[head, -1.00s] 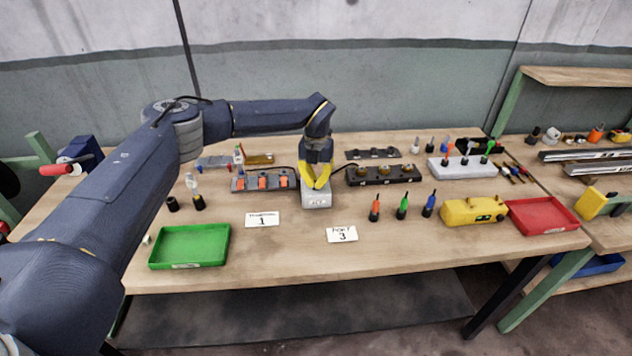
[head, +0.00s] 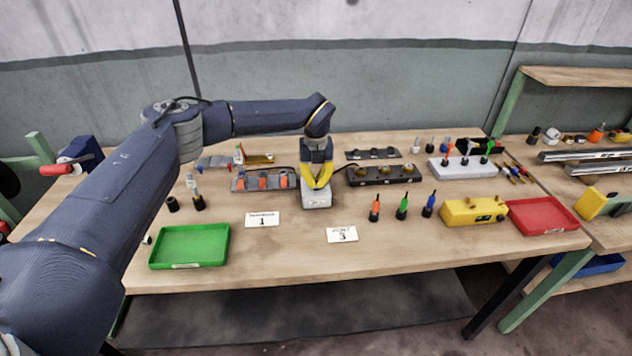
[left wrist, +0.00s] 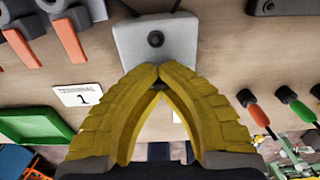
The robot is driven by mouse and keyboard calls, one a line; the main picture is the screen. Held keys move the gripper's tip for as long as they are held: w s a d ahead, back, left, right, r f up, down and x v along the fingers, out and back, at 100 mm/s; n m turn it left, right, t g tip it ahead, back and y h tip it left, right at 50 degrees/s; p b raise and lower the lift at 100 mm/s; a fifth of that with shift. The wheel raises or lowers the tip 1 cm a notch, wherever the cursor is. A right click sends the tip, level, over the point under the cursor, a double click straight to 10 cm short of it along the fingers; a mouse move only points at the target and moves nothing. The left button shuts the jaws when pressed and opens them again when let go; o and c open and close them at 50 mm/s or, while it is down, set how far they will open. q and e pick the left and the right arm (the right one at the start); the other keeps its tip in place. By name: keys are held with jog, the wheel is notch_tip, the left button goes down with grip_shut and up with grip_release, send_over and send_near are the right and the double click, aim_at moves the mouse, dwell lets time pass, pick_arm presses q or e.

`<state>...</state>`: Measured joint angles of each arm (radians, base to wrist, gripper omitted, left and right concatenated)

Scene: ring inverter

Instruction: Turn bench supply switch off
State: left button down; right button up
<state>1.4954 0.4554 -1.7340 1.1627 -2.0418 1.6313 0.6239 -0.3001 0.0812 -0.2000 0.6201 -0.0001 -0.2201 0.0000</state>
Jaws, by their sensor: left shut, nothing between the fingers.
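The bench supply is a small light-grey box (head: 316,200) in the middle of the table, with a cable running from behind it. In the left wrist view the box (left wrist: 183,42) has a dark round part (left wrist: 155,39) on its top. I cannot tell from these views which way a switch on it is set. My left gripper (head: 317,187) is over the box with its yellow fingers pointing down. In the left wrist view its fingertips (left wrist: 158,70) meet at the box's lower edge, with nothing between them. Whether they touch the box is unclear. My right gripper is not in view.
A strip with orange switches (head: 242,184) stands close left of the box, and a black block with brass parts (head: 372,179) close right. Cards 1 (head: 262,220) and 3 (head: 342,235) lie in front. A green tray (head: 189,263) is at front left, a yellow case (head: 470,213) at right.

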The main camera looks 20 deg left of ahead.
pick_arm(q)
jog(key=c, duration=2.2)
grip_release()
jog(key=shift+w+r, duration=0.25)
jog(key=c, duration=1.3)
grip_release()
jog(key=shift+a, duration=0.15)
jog(key=shift+o, duration=1.4)
jog(key=shift+d+f, duration=0.15)
jog(key=shift+d, duration=0.05)
jog(key=shift+s+a, duration=0.1)
notch_tip(320, 180, up, 12)
